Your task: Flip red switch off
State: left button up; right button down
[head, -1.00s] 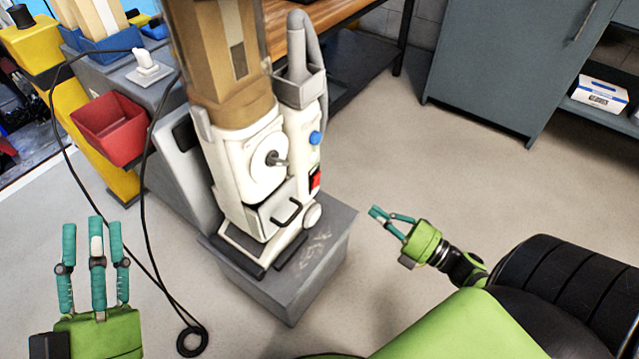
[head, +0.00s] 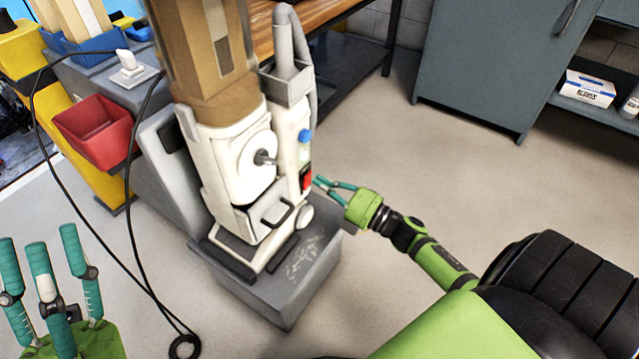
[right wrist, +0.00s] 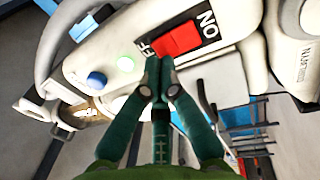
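The red switch (head: 306,177) is on the side of the white machine (head: 222,150). In the right wrist view the red switch (right wrist: 180,40) sits on a black plate between a white "ON" and a partly hidden "OFF". My right gripper (head: 319,182) is just right of the switch, fingers pointing at it. In the wrist view its fingertips (right wrist: 159,63) are drawn together, empty, by the "OFF" end; I cannot tell whether they touch the switch. My left gripper (head: 35,245) is at the lower left, fingers spread, open and empty.
A blue knob (head: 305,136) is above the switch. The machine stands on a grey base block (head: 295,290). A black cable (head: 135,245) hangs at the left near a red bin (head: 95,130). The floor right of the machine is clear.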

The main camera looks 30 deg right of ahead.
jog(key=shift+w+a, duration=0.25)
jog(key=shift+w, duration=0.35)
jog(key=shift+r, duration=0.1)
